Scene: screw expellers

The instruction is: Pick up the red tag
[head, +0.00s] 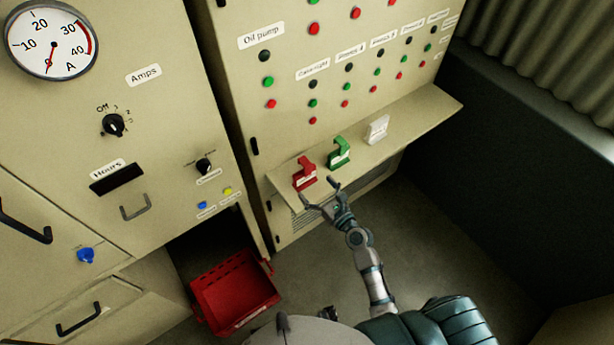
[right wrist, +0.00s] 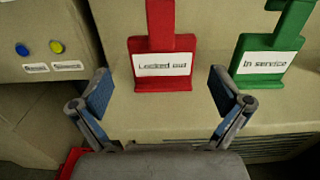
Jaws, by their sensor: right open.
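The red tag (head: 305,176) stands on the narrow ledge of the right cabinet, left of the green tag. In the right wrist view the red tag (right wrist: 162,68) carries a white label reading "Locked out" and stands upright ahead of my fingers. My right gripper (head: 320,191) is open and empty, just in front of and below the red tag, apart from it. Its two fingers (right wrist: 158,90) show in the right wrist view on either side of the tag's lower part. My left gripper cannot be made out.
A green tag (head: 340,154), labelled "In service", and a white tag (head: 377,129) stand farther right on the same ledge (head: 421,114). A red box (head: 234,290) sits low at the left. The cabinet panel with buttons rises behind the tags. Floor to the right is clear.

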